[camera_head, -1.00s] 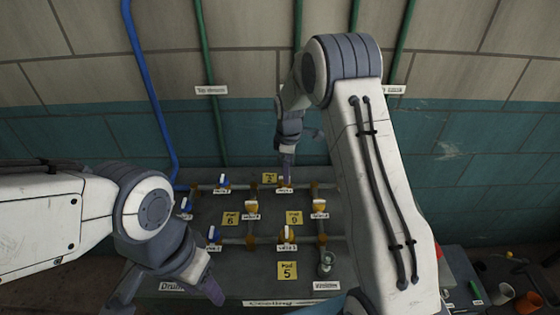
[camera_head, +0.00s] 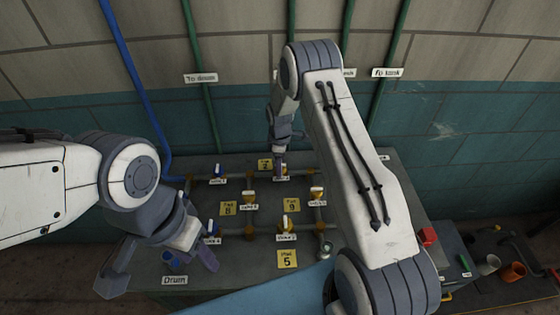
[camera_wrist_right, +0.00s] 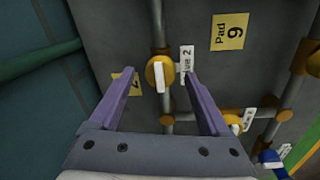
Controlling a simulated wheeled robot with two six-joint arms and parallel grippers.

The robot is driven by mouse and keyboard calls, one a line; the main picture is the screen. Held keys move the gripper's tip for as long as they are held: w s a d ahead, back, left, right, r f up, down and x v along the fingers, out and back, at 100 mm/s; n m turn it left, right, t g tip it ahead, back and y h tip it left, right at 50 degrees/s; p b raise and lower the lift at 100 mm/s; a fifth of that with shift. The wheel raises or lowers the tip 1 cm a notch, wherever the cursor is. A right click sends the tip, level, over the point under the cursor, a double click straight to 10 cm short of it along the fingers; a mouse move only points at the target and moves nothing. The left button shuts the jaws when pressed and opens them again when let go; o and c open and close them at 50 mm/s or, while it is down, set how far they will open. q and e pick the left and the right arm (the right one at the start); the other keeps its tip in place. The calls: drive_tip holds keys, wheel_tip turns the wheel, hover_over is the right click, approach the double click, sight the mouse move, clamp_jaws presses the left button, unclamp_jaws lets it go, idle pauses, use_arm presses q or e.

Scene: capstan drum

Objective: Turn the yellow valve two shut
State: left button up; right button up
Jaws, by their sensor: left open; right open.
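Valve two, a round yellow body with a white bar handle (camera_wrist_right: 160,75), sits on a pipe in the right wrist view, with its white label (camera_wrist_right: 186,61) beside it. The handle lies roughly along the pipe. My right gripper (camera_wrist_right: 161,74) is open, its two purple fingers to either side of the valve; contact cannot be told. In the head view the right gripper (camera_head: 281,165) points down at the back of the panel and partly hides valve two (camera_head: 284,172). My left gripper (camera_head: 160,268) is open and empty over the panel's front left.
Other yellow valves (camera_head: 286,222) and blue valves (camera_head: 218,171) sit on the panel's pipes. Yellow pads (camera_head: 287,259) lie between them. A wall with green pipes (camera_head: 198,75) and a blue pipe (camera_head: 133,75) stands behind.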

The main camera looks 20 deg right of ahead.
drive_tip(key=shift+f, duration=0.45)
drive_tip(key=shift+c, duration=0.3)
clamp_jaws()
